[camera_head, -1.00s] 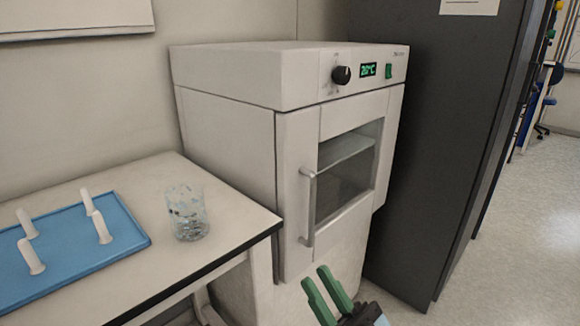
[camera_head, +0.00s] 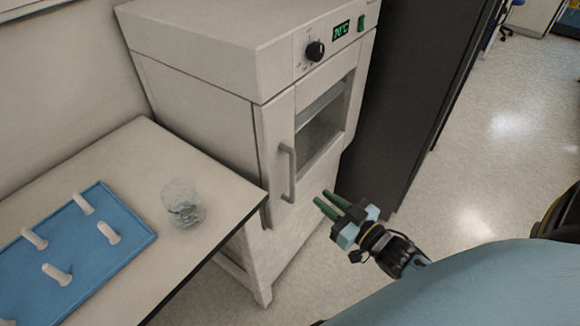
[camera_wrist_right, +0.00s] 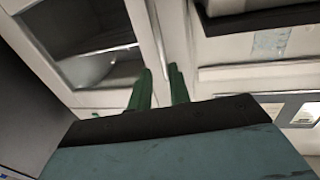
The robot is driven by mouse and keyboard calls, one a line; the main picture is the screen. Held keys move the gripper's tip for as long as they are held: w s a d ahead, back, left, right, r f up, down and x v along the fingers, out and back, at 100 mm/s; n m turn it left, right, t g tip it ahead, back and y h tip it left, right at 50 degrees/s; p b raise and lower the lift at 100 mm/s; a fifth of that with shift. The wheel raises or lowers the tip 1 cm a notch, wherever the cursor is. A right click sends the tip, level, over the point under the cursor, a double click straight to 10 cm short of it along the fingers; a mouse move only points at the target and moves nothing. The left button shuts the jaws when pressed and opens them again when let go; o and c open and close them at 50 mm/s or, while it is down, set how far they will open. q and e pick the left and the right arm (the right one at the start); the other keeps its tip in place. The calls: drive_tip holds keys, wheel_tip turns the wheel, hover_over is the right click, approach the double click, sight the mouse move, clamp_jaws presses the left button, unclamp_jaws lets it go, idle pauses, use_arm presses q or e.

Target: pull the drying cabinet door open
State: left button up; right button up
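The white drying cabinet (camera_head: 195,85) stands beyond the table. Its door (camera_head: 272,140) looks closed and has a dark window (camera_head: 320,125) with a shelf behind it. A grey vertical bar handle (camera_head: 289,172) sits on the door's left part. My right gripper (camera_head: 321,196), with green fingers, is in front of the door, right of and slightly below the handle. Its fingers are apart, empty, and point toward the door. The right wrist view shows both fingers (camera_wrist_right: 160,82) with a gap, and the window (camera_wrist_right: 85,35) at upper left. My left gripper is out of view.
A table (camera_head: 130,155) at left holds a blue tray (camera_head: 110,265) with several white pegs and a clear beaker (camera_head: 182,204). The table's corner is close to the door's left side. A dark tall cabinet (camera_head: 400,90) stands at right. Open floor (camera_head: 480,160) lies further right.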

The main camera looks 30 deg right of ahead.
sight(294, 176)
drive_tip(key=w, duration=0.4)
drive_tip(key=w+a, duration=0.1)
drive_tip(key=w, duration=0.3)
drive_tip(key=w+a+b, duration=0.1)
drive_tip(key=w, duration=0.2)
drive_tip(key=shift+w+a, duration=0.25)
drive_tip(key=shift+w, duration=0.15)
drive_tip(key=shift+c, duration=0.5)
clamp_jaws()
